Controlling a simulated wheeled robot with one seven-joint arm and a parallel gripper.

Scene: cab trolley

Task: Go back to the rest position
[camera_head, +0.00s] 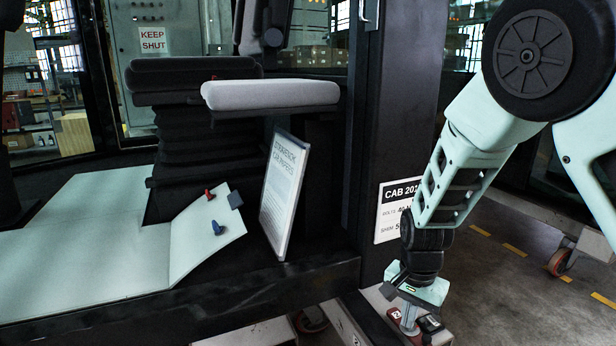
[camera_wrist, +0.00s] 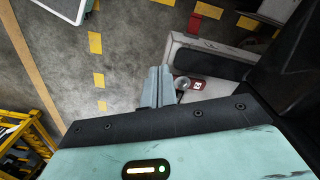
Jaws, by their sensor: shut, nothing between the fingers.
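My gripper (camera_head: 408,322) hangs at the lower right of the head view, pointing down in front of the cab's corner post. In the wrist view my gripper (camera_wrist: 158,72) shows as two grey fingers side by side, shut with nothing between them. I cannot tell whether the fingers touch any of these.
The cab's dark post (camera_head: 385,130) carries a white "CAB" sign (camera_head: 397,205). Open floor (camera_head: 500,280) lies right.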

